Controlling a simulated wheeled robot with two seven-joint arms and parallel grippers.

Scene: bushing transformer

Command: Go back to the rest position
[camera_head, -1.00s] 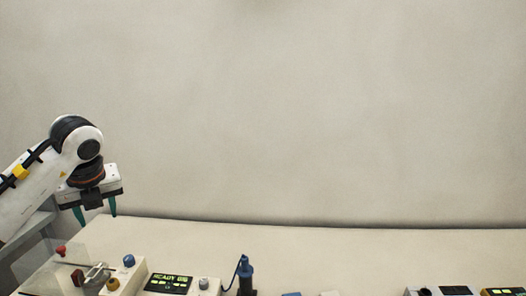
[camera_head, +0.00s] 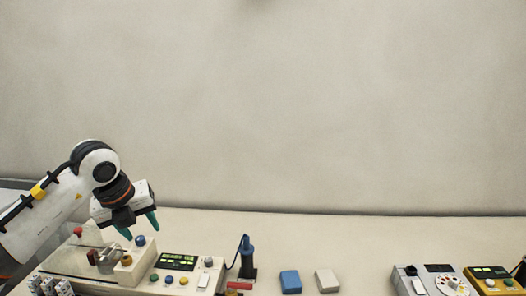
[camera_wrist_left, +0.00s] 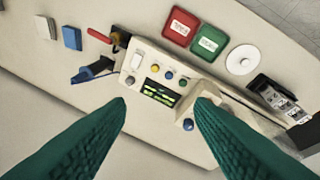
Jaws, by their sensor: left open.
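My left gripper (camera_head: 139,231) is open, with its two green fingers apart and nothing between them in the left wrist view (camera_wrist_left: 160,110). It hangs just above the back of the beige device (camera_head: 205,272) with a green-lit display (camera_head: 178,262). In the left wrist view the same device (camera_wrist_left: 140,65) lies beyond the fingertips. My right gripper is not in view.
A dark blue tool (camera_head: 247,258) stands upright beside the device. A blue block (camera_head: 290,281) and a white block (camera_head: 327,280) lie to its right. A grey meter (camera_head: 436,281) and a yellow meter (camera_head: 491,281) sit far right. The table's back strip is clear.

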